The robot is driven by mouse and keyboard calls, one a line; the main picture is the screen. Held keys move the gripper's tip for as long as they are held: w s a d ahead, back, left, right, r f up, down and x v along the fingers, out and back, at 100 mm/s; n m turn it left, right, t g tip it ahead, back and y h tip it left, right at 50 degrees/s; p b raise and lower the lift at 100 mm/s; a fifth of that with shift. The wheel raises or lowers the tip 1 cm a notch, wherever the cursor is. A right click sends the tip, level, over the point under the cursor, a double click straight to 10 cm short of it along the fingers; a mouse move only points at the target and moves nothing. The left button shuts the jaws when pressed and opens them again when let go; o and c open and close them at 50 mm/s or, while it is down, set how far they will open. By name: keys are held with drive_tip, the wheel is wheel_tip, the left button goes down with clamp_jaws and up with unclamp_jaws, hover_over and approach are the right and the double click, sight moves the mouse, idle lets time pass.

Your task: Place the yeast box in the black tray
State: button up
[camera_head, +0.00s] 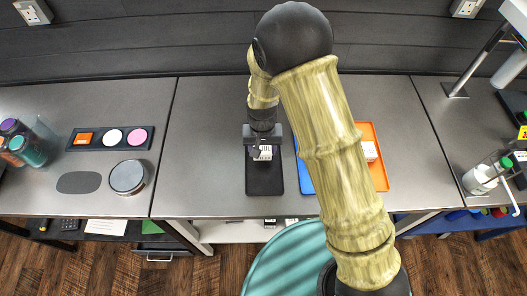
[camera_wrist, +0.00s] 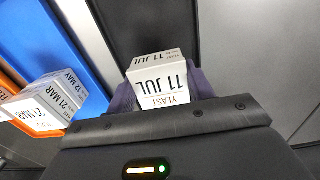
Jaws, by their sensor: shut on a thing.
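The yeast box (camera_wrist: 158,84) is a small white carton labelled "YEAST" and "11 JUL" in the wrist view. My gripper (camera_wrist: 163,92) is shut on it, with a dark purple finger on each side. In the head view the box (camera_head: 265,154) shows just under my gripper (camera_head: 262,148), over the far part of the black tray (camera_head: 265,183). The black tray also shows in the wrist view (camera_wrist: 140,30), behind the box. I cannot tell whether the box touches the tray floor.
A blue tray (camera_head: 304,178) and an orange tray (camera_head: 380,178) lie right of the black one, partly behind my arm. White dated cartons (camera_wrist: 55,98) stand there. A dark strip (camera_head: 90,147) with coloured pieces and a round tin (camera_head: 127,177) lie left. Bottles (camera_head: 480,179) stand right.

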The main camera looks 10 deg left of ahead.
sight(264, 148)
drive_tip(key=shift+w+d+f, duration=0.1)
drive_tip(key=shift+f, duration=1.2)
drive_tip(key=shift+f, duration=0.15)
drive_tip(key=o, duration=1.1)
drive_tip(key=shift+c, duration=0.2)
wheel_tip(264, 148, up, 12)
drive_tip(key=shift+r+b, duration=0.2)
drive_tip(key=shift+b, duration=0.95)
